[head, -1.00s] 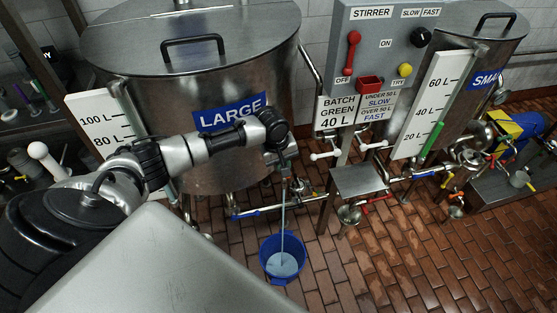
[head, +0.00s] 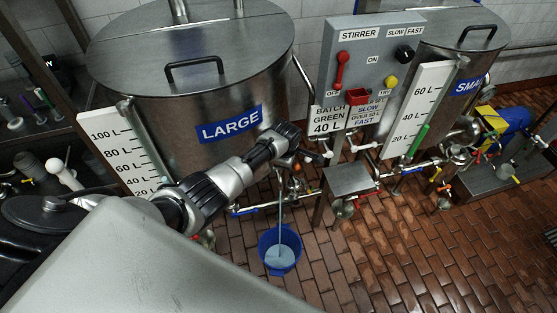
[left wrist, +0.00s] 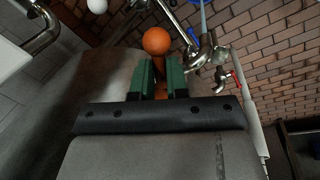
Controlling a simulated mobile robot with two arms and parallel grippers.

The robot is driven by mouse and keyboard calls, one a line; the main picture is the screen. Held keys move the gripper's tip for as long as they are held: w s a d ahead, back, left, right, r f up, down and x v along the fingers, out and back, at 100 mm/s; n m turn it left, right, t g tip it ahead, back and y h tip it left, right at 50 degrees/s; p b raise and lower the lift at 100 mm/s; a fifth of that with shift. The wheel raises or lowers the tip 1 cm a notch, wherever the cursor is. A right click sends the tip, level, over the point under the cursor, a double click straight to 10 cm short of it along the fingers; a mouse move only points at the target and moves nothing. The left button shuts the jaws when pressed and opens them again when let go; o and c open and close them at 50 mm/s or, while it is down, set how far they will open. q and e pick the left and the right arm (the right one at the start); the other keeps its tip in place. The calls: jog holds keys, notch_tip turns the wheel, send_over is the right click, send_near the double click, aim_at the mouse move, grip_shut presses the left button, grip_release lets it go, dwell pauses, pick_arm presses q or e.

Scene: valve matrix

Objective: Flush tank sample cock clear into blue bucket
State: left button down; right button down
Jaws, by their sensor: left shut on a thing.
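The blue bucket (head: 292,262) stands upright on the tile floor in front of the large tank (head: 140,80). A thin pale stream (head: 281,212) falls into it from the tank's sample cock, and pale liquid (head: 279,254) lies inside. The cock's outlet is hidden. My right gripper is not in view.
The stirrer box (head: 370,62) and a small steel table (head: 348,179) stand right of the bucket. Pipes with a blue-handled valve (head: 245,211) run low behind it. A pump with a blue motor (head: 508,120) is at far right. The floor at front right is clear.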

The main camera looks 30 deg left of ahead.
pick_arm(q)
jog(key=n, duration=0.2)
jog(key=w+n, duration=0.1)
jog(key=shift+d+f+n, duration=0.25)
jog(key=shift+n, duration=0.05)
jog(key=n, duration=0.1)
jog(key=w+n+y+b, duration=0.1)
jog(key=n, duration=0.1)
jog(key=shift+w+a+r+g, duration=0.1)
jog(key=shift+a+g, duration=0.2)
jog(key=shift+r, duration=0.1)
jog(key=shift+w, duration=0.1)
jog(key=c, duration=1.4)
grip_release()
jog(key=shift+o, duration=1.3)
jog(key=shift+w, duration=0.15)
jog(key=shift+w+d, duration=0.1)
